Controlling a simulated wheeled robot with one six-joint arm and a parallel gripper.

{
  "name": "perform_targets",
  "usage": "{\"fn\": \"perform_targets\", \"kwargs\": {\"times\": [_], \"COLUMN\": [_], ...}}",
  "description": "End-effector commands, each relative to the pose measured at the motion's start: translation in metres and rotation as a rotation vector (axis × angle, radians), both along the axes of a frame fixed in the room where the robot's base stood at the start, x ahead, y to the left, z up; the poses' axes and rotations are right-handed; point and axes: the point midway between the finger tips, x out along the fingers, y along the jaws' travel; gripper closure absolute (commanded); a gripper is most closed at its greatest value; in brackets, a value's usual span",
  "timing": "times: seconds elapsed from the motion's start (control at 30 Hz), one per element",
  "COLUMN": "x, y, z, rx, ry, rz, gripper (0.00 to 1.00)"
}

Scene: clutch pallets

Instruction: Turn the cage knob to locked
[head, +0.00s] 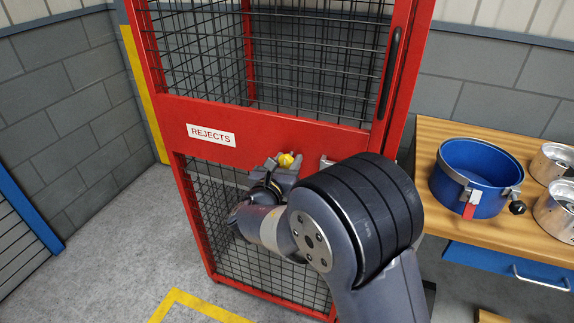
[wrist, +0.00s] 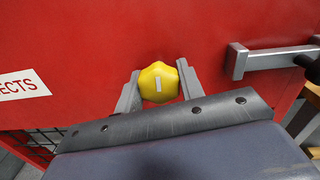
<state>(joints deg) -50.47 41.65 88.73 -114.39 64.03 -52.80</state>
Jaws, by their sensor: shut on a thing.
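The yellow cage knob (wrist: 158,88) sits on the red front panel of the cage (head: 290,137). It also shows in the head view (head: 286,159), partly hidden by my gripper. A pale mark on its face stands close to upright in the wrist view. My gripper (wrist: 157,82) is shut on the knob, with one finger on its left side and one on its right. In the head view my gripper (head: 279,166) reaches the panel below the REJECTS label (head: 210,135). My arm hides part of the lower mesh.
A grey latch or handle bar (wrist: 275,60) projects from the panel, right of the knob. A wooden bench (head: 430,130) stands right of the cage, with a blue pot (head: 467,181) and metal containers (head: 556,205). Grey floor (head: 120,230) is clear at the left.

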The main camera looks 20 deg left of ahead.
Motion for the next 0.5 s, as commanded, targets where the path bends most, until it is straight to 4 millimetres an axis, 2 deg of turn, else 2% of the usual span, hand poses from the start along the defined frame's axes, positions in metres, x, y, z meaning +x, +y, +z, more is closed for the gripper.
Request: {"fn": "perform_targets", "kwargs": {"times": [0.5], "x": [0.0001], "y": [0.0009], "z": [-0.0076], "rx": [0.432], "ry": [-0.038], "rz": [0.000], "gripper": [0.86]}}
